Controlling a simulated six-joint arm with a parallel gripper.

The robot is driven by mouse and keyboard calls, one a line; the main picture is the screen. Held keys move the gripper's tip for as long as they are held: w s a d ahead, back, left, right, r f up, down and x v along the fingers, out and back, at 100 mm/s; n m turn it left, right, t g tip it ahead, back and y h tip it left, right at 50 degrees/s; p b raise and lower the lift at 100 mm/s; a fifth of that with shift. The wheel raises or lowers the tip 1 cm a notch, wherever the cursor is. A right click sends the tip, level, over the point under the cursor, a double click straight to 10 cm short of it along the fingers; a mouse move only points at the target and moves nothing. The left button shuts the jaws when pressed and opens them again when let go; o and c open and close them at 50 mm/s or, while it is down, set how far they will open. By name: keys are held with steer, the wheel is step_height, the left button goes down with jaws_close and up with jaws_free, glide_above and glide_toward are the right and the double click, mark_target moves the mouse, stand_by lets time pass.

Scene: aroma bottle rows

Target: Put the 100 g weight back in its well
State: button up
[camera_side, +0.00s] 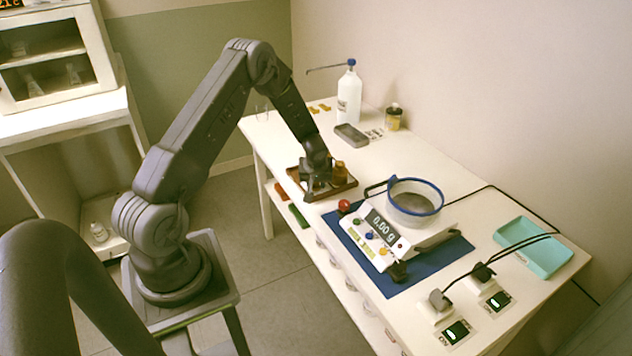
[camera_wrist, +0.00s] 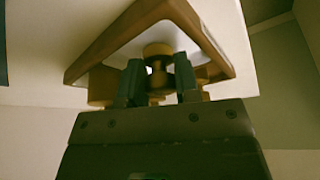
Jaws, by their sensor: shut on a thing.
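A brown wooden weight tray (camera_side: 345,188) lies near the left edge of the white table. My gripper (camera_side: 316,187) is over it, pointing down. In the wrist view the two fingers of my gripper (camera_wrist: 160,82) are closed around a small brass weight (camera_wrist: 156,78), which they largely hide. The tray's raised edge (camera_wrist: 215,52) also shows there. Another brass weight (camera_wrist: 157,50) shows just beyond the fingers, and more brass shows at both sides. A brass weight (camera_side: 340,168) stands beside the gripper in the side view. The wells and any mass marks cannot be made out.
A balance (camera_side: 370,240) reading 0.00 g, with a blue-rimmed ring (camera_side: 415,202), stands on a blue mat (camera_side: 455,250) right of the tray. A grey block (camera_side: 351,135), white bottle (camera_side: 348,95) and amber jar (camera_side: 393,118) stand behind. A teal tray (camera_side: 533,250) is at right.

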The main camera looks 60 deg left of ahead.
steer(key=shift+f, duration=0.15)
steer(key=o, duration=0.6)
